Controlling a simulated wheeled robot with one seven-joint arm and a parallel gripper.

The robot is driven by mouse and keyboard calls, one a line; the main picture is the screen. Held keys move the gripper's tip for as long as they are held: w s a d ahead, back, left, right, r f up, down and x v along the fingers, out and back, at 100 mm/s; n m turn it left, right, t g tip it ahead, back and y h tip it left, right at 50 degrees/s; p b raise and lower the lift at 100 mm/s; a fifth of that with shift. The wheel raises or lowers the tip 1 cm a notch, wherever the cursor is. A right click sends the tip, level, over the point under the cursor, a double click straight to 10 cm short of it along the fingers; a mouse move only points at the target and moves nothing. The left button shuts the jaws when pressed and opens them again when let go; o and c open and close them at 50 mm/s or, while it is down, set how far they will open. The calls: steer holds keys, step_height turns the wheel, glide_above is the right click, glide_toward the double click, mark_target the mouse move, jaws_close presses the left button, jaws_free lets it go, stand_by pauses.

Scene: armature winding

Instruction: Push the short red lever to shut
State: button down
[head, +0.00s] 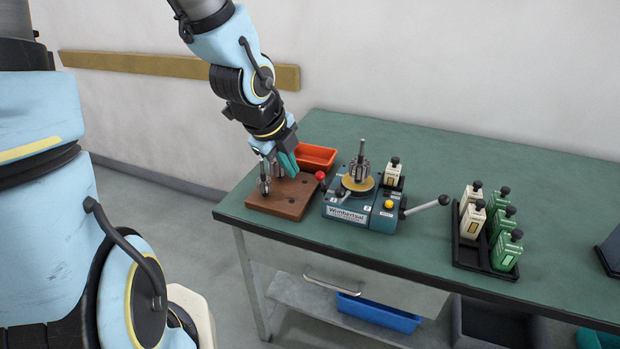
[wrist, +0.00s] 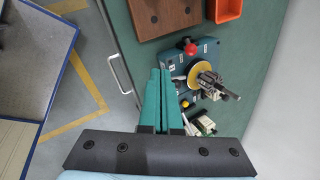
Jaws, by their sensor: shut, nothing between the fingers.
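The blue winding machine (head: 350,209) stands on the green table. The short red lever shows as a red ball knob (head: 320,176) at its left end, beside the wooden block; in the wrist view the red knob (wrist: 190,49) lies a little beyond and right of my fingertips. An armature with a shaft (head: 360,171) stands upright on the machine's yellow disc (head: 358,184). My gripper (head: 290,168) has teal fingers, shut and empty, above the wooden block and left of the red knob. In the wrist view its fingertips (wrist: 160,72) appear apart from the knob.
The wooden block (head: 291,209) holds metal armatures (head: 264,181) below my gripper. An orange bin (head: 318,155) sits behind it. A long grey lever (head: 425,207) sticks out right of the machine. A black tray (head: 485,264) holds several white and green bottles.

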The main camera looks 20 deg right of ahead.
steer(key=shift+f, duration=0.1)
steer(key=b, duration=0.2)
glide_toward(322, 182)
step_height(322, 182, down, 5)
steer(key=a, duration=0.1)
steer(key=shift+d, duration=0.35)
steer(key=shift+w, duration=0.1)
